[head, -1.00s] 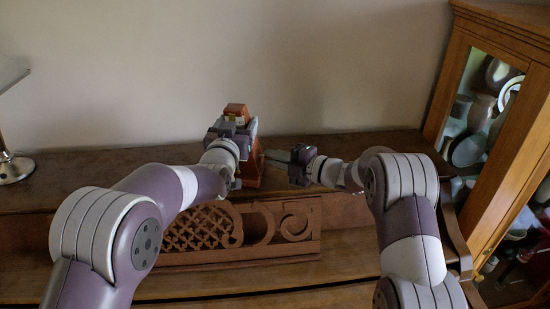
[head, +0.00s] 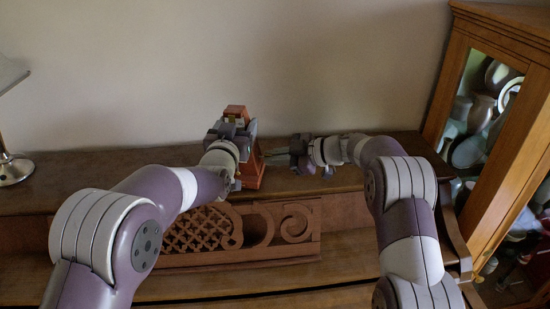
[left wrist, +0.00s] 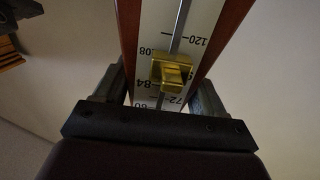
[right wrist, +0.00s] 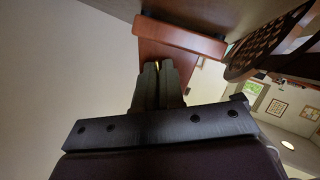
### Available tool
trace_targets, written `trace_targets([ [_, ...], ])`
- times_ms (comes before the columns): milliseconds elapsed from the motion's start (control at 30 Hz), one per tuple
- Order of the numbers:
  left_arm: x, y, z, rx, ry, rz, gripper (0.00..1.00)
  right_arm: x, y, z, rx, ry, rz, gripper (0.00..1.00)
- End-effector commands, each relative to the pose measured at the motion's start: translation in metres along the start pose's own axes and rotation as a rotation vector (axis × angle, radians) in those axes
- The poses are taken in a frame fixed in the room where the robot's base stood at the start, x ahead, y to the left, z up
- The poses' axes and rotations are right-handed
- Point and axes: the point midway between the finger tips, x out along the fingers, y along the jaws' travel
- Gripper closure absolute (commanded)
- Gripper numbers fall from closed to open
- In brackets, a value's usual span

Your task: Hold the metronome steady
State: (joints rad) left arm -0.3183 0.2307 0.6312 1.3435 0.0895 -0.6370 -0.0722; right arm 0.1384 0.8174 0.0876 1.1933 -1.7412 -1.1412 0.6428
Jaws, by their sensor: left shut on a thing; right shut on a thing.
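The metronome (head: 252,168) is a reddish-brown wooden case standing upright on the piano top. In the left wrist view its white scale (left wrist: 205,22) and brass pendulum weight (left wrist: 172,70) show between the fingers. My left gripper (left wrist: 158,92) is shut around the sides of the case. My right gripper (head: 275,156) is at the metronome's right side. In the right wrist view its fingers (right wrist: 158,72) are nearly together, pointing at the case (right wrist: 180,54). A small brass glint shows at their tips; the rest of that held part is hidden.
A carved fretwork panel (head: 285,226) lies below and in front of the metronome. A lamp (head: 14,168) stands at the far left. A glass-fronted cabinet (head: 520,135) with dishes is at the right. The piano top (head: 110,170) left of the metronome is clear.

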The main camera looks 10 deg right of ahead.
Motion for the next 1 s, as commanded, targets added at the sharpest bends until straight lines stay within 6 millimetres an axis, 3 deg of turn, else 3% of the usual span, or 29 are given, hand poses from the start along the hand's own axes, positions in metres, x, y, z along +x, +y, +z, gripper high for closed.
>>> trace_targets([
  [500, -0.0002, 0.0003, 0.002, 0.0, -0.004, 0.001, 0.97, 0.0001, 0.0031, 0.0002, 0.325, 0.001, -0.131, 1.0],
  [1000, -0.0002, 0.0005, 0.0021, 0.0, -0.005, 0.001, 0.97, -0.0001, 0.0032, 0.0001, 0.401, 0.0, -0.162, 1.0],
])
